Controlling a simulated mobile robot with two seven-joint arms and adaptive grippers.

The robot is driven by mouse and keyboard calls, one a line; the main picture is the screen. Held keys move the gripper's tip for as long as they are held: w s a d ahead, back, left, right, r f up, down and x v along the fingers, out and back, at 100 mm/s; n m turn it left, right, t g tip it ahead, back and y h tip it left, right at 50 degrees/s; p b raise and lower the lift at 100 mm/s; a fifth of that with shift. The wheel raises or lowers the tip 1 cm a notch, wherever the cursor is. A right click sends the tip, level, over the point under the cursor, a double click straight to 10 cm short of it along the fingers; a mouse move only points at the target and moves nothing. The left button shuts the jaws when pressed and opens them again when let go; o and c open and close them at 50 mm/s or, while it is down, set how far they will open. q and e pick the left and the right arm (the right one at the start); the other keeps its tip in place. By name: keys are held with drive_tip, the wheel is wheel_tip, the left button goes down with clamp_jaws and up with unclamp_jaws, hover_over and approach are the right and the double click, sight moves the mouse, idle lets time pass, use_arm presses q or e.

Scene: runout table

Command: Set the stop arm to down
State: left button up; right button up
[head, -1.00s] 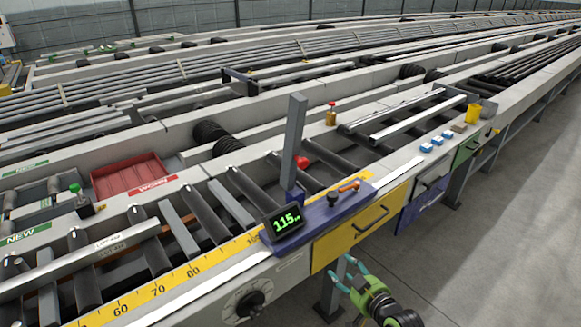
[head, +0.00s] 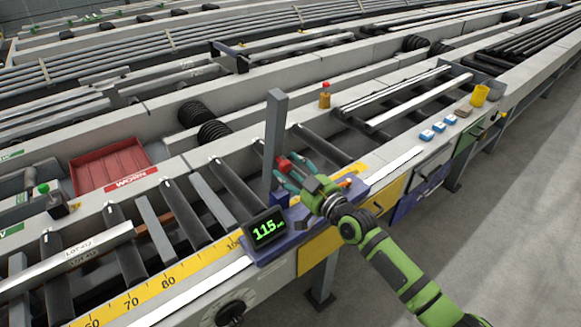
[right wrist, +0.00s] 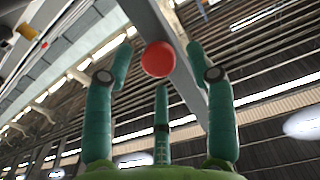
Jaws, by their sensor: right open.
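The stop arm (head: 274,135) is a grey bar standing upright on the blue carriage (head: 335,203) at the table's near edge. Its red knob (head: 284,162) sticks out beside the bar. My right gripper (head: 287,174) is open at the knob, with its teal fingers close to it. In the right wrist view the red knob (right wrist: 158,59) shows between the spread fingertips of the right gripper (right wrist: 158,66), with the grey bar (right wrist: 175,35) behind it. I cannot tell whether any finger touches the knob. My left gripper is out of view.
A display (head: 265,229) reading 115 sits on the carriage, left of my right arm. An orange handle (head: 346,182) is partly hidden behind my gripper. A yellow scale (head: 165,285) runs along the near edge. A red tray (head: 110,164) stands at left.

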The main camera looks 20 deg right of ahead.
drive_tip(key=shift+w+a, duration=0.1)
drive_tip(key=shift+w, duration=0.15)
drive_tip(key=shift+r, duration=0.1)
clamp_jaws()
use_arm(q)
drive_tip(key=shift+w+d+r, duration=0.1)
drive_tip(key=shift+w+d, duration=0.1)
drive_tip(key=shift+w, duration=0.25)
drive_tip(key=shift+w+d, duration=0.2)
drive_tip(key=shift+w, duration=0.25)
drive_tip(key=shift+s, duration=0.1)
use_arm(e)
drive_tip(key=shift+w, duration=0.1)
